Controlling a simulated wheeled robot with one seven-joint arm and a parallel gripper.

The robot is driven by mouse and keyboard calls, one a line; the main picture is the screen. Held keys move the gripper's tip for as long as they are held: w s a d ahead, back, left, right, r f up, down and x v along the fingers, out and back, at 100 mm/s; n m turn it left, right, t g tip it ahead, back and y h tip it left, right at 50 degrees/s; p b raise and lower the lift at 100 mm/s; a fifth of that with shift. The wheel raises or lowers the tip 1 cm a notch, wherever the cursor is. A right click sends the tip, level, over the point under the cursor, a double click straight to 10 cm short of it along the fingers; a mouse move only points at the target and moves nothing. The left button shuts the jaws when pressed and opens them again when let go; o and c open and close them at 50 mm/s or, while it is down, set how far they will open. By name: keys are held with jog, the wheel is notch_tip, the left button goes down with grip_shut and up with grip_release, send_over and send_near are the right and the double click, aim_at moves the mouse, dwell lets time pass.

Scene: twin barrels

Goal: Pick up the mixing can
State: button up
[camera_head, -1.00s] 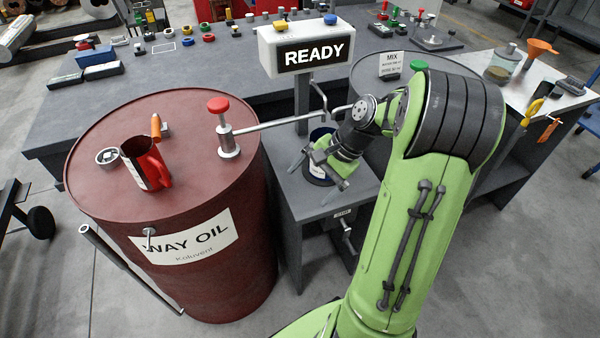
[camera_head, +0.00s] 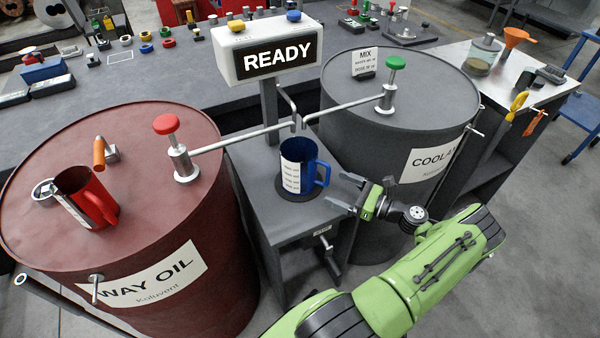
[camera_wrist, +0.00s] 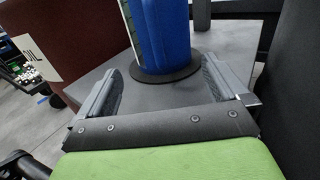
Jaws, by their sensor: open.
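A blue can (camera_head: 302,168) with a white marked label and a handle on its right stands upright on a dark round pad (camera_head: 297,194) on the grey stand between two barrels, below two spout ends. My gripper (camera_head: 346,194) is open and empty, low at the can's right front, apart from it. In the wrist view the blue can (camera_wrist: 164,32) stands on its pad beyond the two spread fingers, roughly centred between them; its top is cut off. A red can (camera_head: 84,196) with a white label stands on the red barrel.
The red WAY OIL barrel (camera_head: 150,140) with a red-knobbed tap stands left. The grey COOLANT barrel (camera_head: 420,110) with a green-knobbed tap stands right. Their pipes reach over the blue can. A READY sign (camera_head: 270,55) rises behind it. A crank handle (camera_head: 328,252) juts from the stand's front.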

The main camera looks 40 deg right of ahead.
aim_at(316, 180)
jog(key=b+x, duration=0.1)
jog(key=x, duration=0.7)
jog(key=shift+w+r, duration=0.1)
jog(key=shift+w, duration=0.05)
jog(key=shift+c, duration=0.5)
jog(key=c, duration=0.8)
jog(key=shift+r, duration=0.1)
